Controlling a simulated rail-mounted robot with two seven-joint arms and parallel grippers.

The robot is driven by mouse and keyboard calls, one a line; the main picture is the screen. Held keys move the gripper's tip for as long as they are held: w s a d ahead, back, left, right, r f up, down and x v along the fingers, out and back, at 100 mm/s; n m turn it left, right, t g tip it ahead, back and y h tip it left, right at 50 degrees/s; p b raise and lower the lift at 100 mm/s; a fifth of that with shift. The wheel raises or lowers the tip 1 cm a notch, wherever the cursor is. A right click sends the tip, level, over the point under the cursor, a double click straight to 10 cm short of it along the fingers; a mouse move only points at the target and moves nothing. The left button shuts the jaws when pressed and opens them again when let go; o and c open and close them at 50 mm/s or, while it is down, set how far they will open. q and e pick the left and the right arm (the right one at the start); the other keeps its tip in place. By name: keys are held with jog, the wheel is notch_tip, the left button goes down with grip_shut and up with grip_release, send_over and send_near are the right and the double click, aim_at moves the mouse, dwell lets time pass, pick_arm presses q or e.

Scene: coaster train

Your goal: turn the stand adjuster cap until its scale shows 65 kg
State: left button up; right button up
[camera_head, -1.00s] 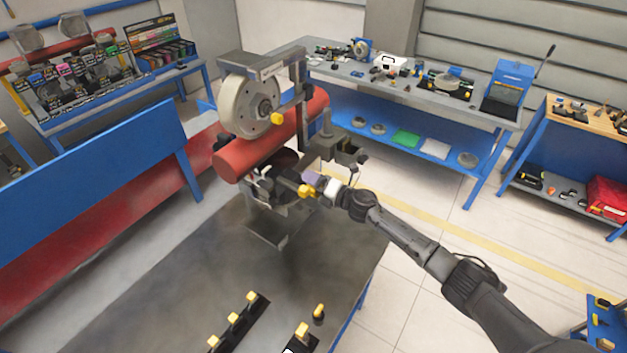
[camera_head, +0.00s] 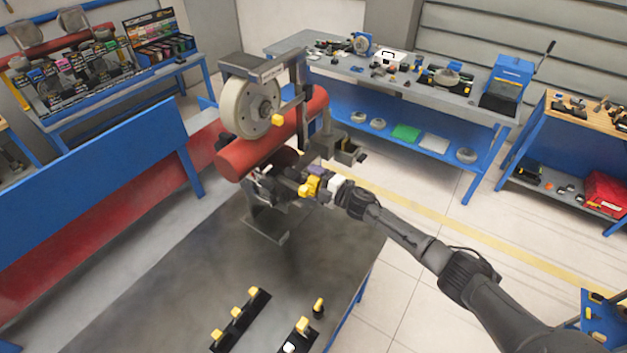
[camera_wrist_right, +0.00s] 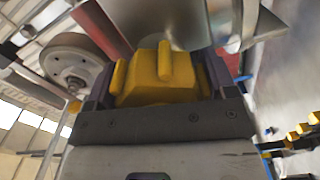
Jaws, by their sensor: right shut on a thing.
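My right gripper (camera_head: 318,184) reaches in from the right to the wheel stand on the grey table. It is shut on a yellow cap (camera_head: 309,186) at the end of the dark stand adjuster (camera_head: 287,187). In the right wrist view the yellow cap (camera_wrist_right: 158,75) sits between the two dark fingers. The scale and its reading cannot be made out in either view. Above the adjuster is a red roller (camera_head: 240,160) with a pale wheel (camera_head: 238,108) over it. My left gripper is not in view.
The grey table (camera_head: 190,270) is mostly bare in front of the stand. A black strip with yellow knobs (camera_head: 240,318) and a separate yellow-tipped piece (camera_head: 318,307) are near its front. A workbench (camera_head: 450,92) stands behind. Open floor lies to the right.

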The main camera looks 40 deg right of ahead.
dwell(0.6)
jog(key=o, duration=0.9)
jog(key=shift+c, duration=0.2)
jog(key=shift+s+d, duration=0.1)
jog(key=shift+s, duration=0.15)
jog(key=b+v, duration=0.3)
jog(key=v, duration=1)
jog(key=shift+s, duration=0.15)
jog(key=shift+r, duration=0.1)
